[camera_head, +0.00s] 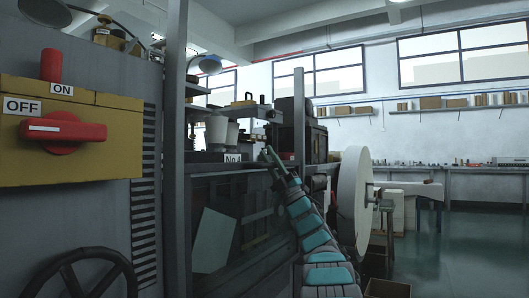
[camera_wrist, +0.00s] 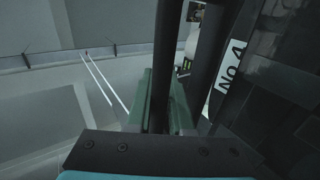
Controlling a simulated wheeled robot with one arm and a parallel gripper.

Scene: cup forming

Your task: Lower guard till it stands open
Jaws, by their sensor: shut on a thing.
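The guard (camera_head: 255,225) is a dark see-through pane in a grey frame on the front of the machine. It covers the lower part of the front, and the space above its top edge is uncovered. White cups (camera_head: 217,132) show in that space, above a "No.4" label (camera_head: 231,157). My gripper (camera_head: 268,153) is at the right part of the guard's top edge, shut on it. The exact contact is too small to see. In the wrist view, two dark fingers (camera_wrist: 190,50) reach away from the camera beside the "No.4" label (camera_wrist: 229,80).
A yellow box (camera_head: 75,160) with a red ON/OFF switch (camera_head: 66,131) and a handwheel (camera_head: 85,275) are at the left. A large pale wheel (camera_head: 354,200) stands right of my arm. An open-topped box (camera_head: 388,288) is on the floor. Floor farther right is clear.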

